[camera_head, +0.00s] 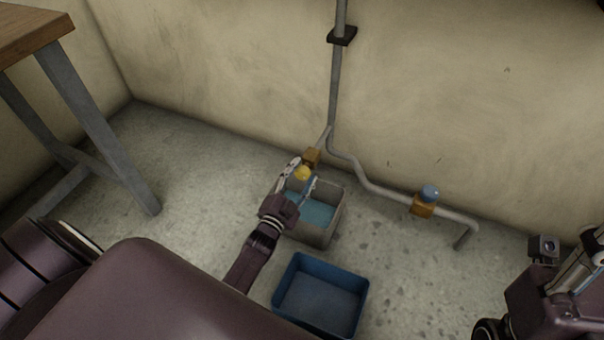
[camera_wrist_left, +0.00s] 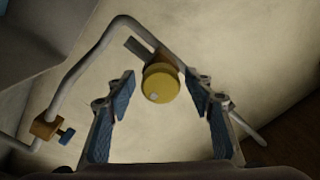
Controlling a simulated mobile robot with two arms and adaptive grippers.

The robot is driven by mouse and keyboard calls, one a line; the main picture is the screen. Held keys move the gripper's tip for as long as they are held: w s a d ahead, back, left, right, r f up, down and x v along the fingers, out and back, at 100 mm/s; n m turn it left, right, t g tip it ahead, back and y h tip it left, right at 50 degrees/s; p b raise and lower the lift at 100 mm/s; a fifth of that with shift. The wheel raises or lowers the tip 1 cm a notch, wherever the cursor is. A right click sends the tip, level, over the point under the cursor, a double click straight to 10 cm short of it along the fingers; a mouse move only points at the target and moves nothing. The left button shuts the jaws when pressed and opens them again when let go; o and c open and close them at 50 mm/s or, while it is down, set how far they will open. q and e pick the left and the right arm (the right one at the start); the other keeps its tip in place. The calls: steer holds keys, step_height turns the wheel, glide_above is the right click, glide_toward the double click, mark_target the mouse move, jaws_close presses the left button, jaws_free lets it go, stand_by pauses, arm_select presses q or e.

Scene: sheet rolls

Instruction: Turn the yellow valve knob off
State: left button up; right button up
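The yellow valve knob (camera_head: 302,173) sits on a brown valve body (camera_head: 312,157) on the left branch of the grey pipe. In the left wrist view the yellow knob (camera_wrist_left: 160,84) is round and lies between the fingertips, slightly beyond them. My left gripper (camera_head: 301,180) is open around the knob's line, with a clear gap on both sides of it; its blue finger pads show in the left wrist view (camera_wrist_left: 160,90). My right arm (camera_head: 560,290) is at the lower right; its fingertips are not visible.
A grey bin (camera_head: 326,235) holding bluish water stands under the left valve. An empty blue bin (camera_head: 349,289) stands in front of it. A second valve with a blue knob (camera_head: 429,192) is on the right pipe. A wooden table (camera_head: 38,27) stands at the left.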

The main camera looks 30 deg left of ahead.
arm_select(q)
steer(key=s, duration=1.2)
steer(key=shift+d, duration=0.35)
